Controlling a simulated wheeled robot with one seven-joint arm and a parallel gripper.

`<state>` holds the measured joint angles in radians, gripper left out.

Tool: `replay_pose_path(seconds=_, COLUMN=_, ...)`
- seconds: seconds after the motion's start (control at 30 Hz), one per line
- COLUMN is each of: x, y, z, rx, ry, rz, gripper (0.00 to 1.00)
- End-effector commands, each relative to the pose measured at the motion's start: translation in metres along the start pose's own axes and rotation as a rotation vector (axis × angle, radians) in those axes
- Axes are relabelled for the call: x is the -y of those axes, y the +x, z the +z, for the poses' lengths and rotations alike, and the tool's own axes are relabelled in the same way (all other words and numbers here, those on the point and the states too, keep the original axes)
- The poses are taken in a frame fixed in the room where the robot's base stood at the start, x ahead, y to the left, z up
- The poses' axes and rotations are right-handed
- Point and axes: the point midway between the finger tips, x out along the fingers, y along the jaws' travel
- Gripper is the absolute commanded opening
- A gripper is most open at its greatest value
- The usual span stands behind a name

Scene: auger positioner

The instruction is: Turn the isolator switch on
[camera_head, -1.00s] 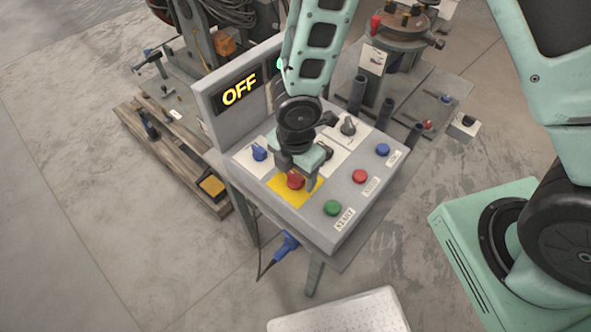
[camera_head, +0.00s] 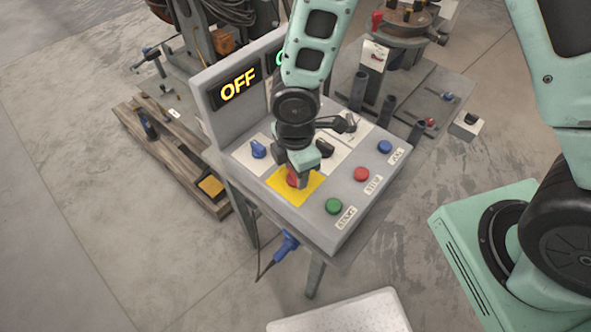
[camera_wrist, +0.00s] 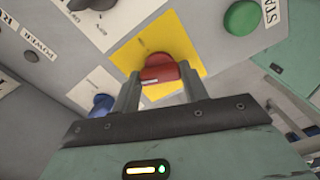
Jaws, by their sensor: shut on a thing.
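The isolator switch is a red rotary knob (camera_wrist: 160,72) on a yellow plate (camera_wrist: 188,36) in the wrist view. In the head view the red knob (camera_head: 292,180) shows partly under my gripper, on its yellow plate (camera_head: 314,188) on the grey control box. My gripper (camera_wrist: 160,82) is shut on the red knob, one finger on each side of it. From the head view my gripper (camera_head: 297,172) points down onto the knob and hides part of it. A display (camera_head: 238,90) on the box's back panel reads OFF in yellow.
Near the knob are a blue selector (camera_head: 258,149), black selectors (camera_head: 347,122), and green (camera_head: 333,206), red (camera_head: 361,174) and blue (camera_head: 384,147) buttons. A blue plug (camera_head: 287,242) hangs at the box's front. A machine with a round table (camera_head: 407,22) stands behind.

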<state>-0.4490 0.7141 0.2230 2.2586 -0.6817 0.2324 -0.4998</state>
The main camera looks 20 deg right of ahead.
Motion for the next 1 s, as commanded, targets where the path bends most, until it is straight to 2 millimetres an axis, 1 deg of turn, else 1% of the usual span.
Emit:
replay_pose_path(seconds=0.6, x=-0.0007, y=0.0017, z=-0.0004, rx=-0.002, ry=0.589, rz=0.002, gripper=0.21)
replay_pose_path(seconds=1.0, x=-0.0005, y=0.0006, z=-0.0006, rx=-0.002, ry=0.946, rz=0.002, gripper=0.21)
